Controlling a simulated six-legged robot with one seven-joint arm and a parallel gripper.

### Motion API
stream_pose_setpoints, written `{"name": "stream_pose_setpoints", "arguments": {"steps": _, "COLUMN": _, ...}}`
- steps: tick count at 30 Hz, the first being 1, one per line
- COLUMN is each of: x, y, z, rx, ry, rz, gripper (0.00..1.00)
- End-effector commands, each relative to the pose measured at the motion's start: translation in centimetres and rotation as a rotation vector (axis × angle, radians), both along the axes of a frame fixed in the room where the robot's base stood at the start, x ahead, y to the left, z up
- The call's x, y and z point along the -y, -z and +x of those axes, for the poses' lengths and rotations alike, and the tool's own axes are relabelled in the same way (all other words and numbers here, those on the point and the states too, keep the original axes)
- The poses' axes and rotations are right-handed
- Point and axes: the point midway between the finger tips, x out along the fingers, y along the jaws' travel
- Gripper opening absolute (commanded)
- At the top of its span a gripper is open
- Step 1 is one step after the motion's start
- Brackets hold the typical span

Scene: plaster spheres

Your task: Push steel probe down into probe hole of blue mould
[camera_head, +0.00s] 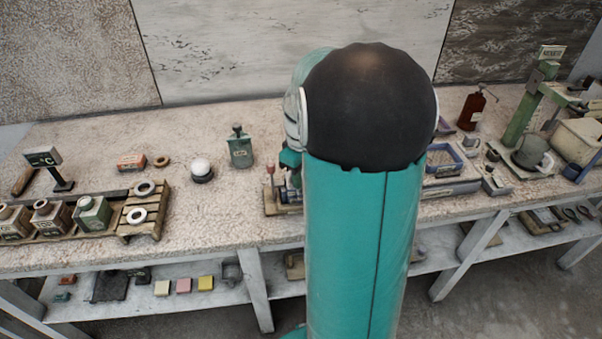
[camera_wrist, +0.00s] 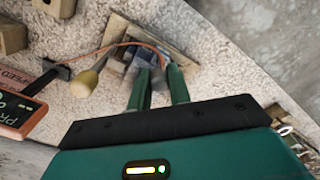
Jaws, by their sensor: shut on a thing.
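My gripper (camera_wrist: 158,75) shows in the wrist view with its two green fingers close together, shut on a narrow grey piece that looks like the steel probe (camera_wrist: 158,88). An orange cable arcs from a black plug towards the fingertips. A blue-grey block, which looks like the blue mould (camera_wrist: 115,73), sits just beyond the fingertips, partly hidden by them. The probe hole and the probe's tip cannot be made out. In the head view my teal arm and its black joint hide most of this spot.
A tan knob on a stem (camera_wrist: 83,84) stands left of my fingers, near a dark orange-edged display (camera_wrist: 17,112). A wooden rack (camera_head: 145,208) lies farther left.

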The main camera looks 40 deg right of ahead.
Motion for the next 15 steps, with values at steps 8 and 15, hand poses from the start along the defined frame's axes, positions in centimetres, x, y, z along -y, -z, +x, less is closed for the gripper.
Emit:
{"name": "stream_pose_setpoints", "arguments": {"steps": 8, "x": 0.00, "y": 0.62, "z": 0.02, "rx": 0.001, "ry": 0.000, "rz": -0.001, "gripper": 0.00}}
{"name": "stream_pose_setpoints", "arguments": {"steps": 15, "x": 0.00, "y": 0.75, "z": 0.03, "rx": 0.001, "ry": 0.000, "rz": -0.001, "gripper": 0.45}}
